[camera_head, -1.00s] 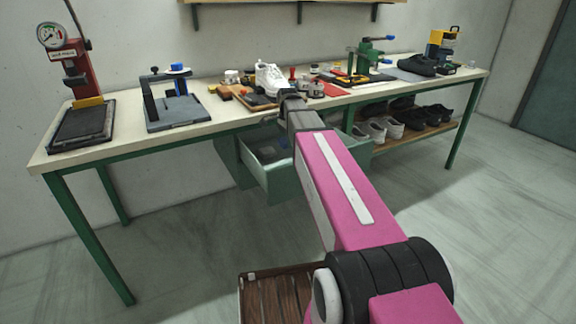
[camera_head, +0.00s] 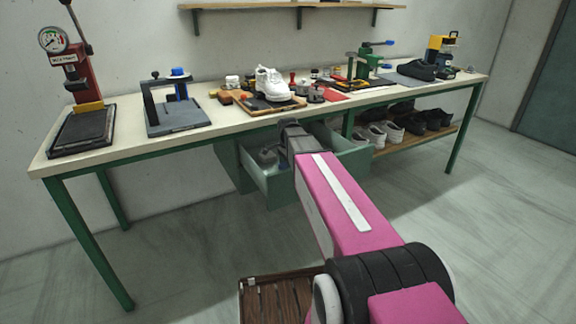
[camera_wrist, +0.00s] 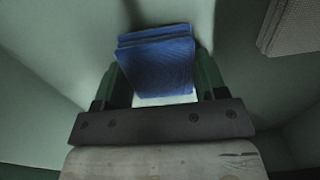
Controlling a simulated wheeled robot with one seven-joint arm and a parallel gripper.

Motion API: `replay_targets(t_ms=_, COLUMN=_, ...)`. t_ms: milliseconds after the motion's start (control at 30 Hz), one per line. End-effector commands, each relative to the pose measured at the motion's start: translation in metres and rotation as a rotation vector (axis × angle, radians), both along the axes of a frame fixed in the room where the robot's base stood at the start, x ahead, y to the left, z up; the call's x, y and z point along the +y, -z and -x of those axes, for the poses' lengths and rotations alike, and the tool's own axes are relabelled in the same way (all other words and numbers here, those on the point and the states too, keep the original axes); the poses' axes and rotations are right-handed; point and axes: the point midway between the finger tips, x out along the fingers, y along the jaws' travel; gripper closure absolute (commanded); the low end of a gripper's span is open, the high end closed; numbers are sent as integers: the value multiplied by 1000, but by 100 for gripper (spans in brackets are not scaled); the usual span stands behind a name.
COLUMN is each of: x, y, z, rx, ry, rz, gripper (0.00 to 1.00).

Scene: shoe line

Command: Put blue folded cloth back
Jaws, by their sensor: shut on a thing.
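The blue folded cloth (camera_wrist: 157,67) shows in the wrist view, between the two fingers of my gripper (camera_wrist: 160,90). My gripper is shut on it. The green walls of an open drawer (camera_wrist: 50,90) surround it in that view. In the head view the drawer (camera_head: 285,185) is pulled out under the workbench, and my wrist reaches down into it. I cannot tell whether the cloth touches the drawer floor.
A grey textured item (camera_wrist: 292,28) lies at the upper right of the wrist view. Above the drawer, the workbench (camera_head: 235,125) carries a white shoe (camera_head: 271,83) on a board, a red press (camera_head: 78,75) and several tools. Shoes (camera_head: 380,133) stand on a lower shelf to the right.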

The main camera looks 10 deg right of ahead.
Motion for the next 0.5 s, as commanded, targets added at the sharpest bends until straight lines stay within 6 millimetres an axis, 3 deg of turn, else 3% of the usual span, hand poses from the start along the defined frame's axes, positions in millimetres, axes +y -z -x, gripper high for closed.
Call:
replay_targets(t_ms=200, x=0, y=2, z=0, rx=1, ry=0, rz=0, gripper=54)
replay_targets(t_ms=233, x=0, y=2, z=0, rx=0, ry=0, rz=0, gripper=28)
replay_targets(t_ms=300, x=0, y=2, z=0, rx=0, ry=0, rz=0, gripper=9)
replay_targets(t_ms=500, x=0, y=2, z=0, rx=1, ry=0, rz=0, gripper=9)
